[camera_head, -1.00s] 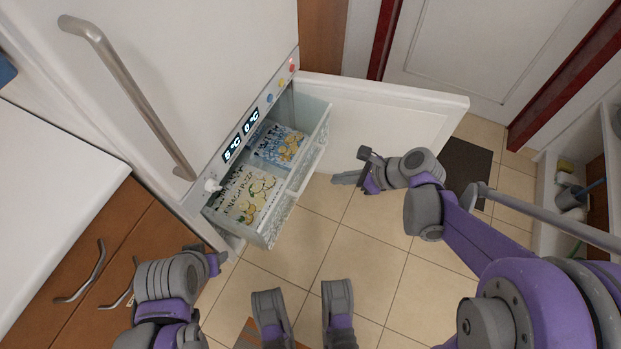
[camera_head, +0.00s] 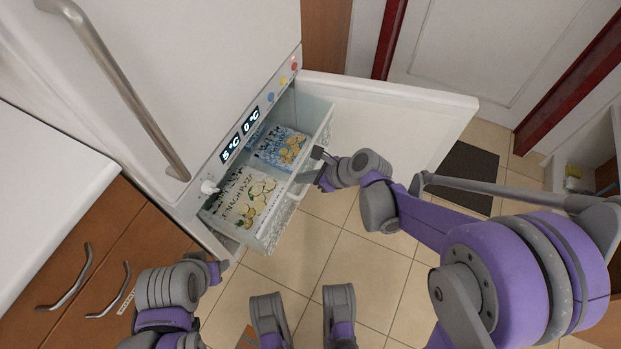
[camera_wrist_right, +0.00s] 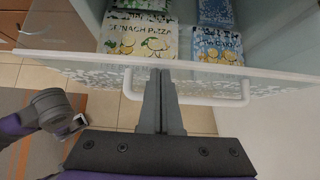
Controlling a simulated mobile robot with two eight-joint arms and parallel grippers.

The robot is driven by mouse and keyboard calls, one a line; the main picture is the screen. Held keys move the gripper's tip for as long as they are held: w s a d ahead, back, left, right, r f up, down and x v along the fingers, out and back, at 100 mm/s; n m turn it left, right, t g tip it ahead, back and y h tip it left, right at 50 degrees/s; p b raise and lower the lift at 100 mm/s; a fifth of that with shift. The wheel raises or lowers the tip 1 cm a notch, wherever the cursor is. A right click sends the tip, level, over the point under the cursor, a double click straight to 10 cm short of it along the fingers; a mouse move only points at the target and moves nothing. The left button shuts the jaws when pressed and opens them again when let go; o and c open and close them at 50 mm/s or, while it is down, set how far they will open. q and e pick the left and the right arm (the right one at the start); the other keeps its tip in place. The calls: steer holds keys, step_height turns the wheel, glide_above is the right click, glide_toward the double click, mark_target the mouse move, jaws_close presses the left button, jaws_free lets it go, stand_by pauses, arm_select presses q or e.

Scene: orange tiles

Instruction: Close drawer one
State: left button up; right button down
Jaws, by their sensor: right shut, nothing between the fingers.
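The open freezer drawer (camera_head: 268,235), a clear bin with a frosted patterned front and a white handle, sticks out from the lower part of the fridge. It holds a spinach pizza box (camera_head: 243,197) and blue food packs (camera_head: 280,147). My right gripper (camera_head: 308,177) is shut and empty at the drawer's front. In the right wrist view its closed fingers (camera_wrist_right: 160,78) cross the white handle (camera_wrist_right: 215,101) near the front's top edge; I cannot tell whether they touch. My left gripper (camera_head: 216,268) hangs low at the left, below the drawer, its fingers unclear.
The open white freezer door (camera_head: 400,115) stands to the right of the drawer. Wooden cabinets (camera_head: 75,270) with a white counter are at the left. A dark mat (camera_head: 468,175) lies at the right.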

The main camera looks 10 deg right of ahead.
steer(key=shift+a, duration=0.1)
steer(key=w+a, duration=1)
steer(key=a, duration=0.4)
steer(key=shift+a, duration=0.3)
